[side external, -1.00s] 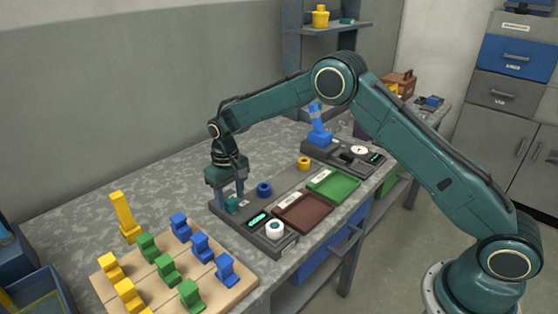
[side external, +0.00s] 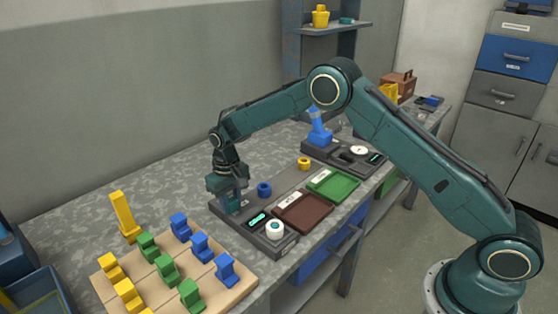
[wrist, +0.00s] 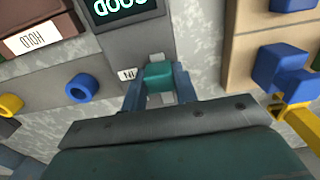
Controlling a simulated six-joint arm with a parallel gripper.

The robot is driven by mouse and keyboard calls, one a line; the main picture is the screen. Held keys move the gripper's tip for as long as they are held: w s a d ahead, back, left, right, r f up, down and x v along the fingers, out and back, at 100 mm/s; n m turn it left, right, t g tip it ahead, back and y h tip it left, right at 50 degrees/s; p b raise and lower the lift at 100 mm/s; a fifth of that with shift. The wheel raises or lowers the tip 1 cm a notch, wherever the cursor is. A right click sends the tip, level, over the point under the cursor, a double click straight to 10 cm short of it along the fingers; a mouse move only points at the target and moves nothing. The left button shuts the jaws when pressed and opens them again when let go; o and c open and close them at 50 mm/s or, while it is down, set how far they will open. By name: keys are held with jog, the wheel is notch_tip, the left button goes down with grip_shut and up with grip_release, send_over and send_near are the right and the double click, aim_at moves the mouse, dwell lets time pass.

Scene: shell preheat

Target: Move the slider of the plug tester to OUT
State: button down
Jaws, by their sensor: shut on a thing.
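The plug tester (side external: 282,246) is a dark grey base with a lit green display (side external: 257,219) and a round white-rimmed part. Its slider is a teal block (wrist: 159,77), seen in the wrist view between my fingers, beside a small white label (wrist: 128,74) that seems to read IN. My gripper (side external: 231,205) is low over the tester's far left end, and its two blue-grey fingers are shut on the slider (wrist: 158,88). In the side view the fingers mostly hide the slider. No OUT label is readable.
A wooden board (side external: 222,283) with yellow, green and blue blocks lies at front left, near a tall yellow piece (side external: 124,216). A blue ring (side external: 264,189) and a yellow ring (side external: 304,163) stand behind the brown tray (side external: 303,210) and green tray (side external: 335,186). A blue upright piece (side external: 319,133) stands further back.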

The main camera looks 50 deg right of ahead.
jog(key=shift+w, duration=0.1)
jog(key=shift+w+r, duration=0.1)
jog(key=shift+w, duration=2.3)
jog(key=c, duration=1.1)
grip_release()
notch_tip(320, 180, up, 14)
jog(key=shift+f, duration=0.1)
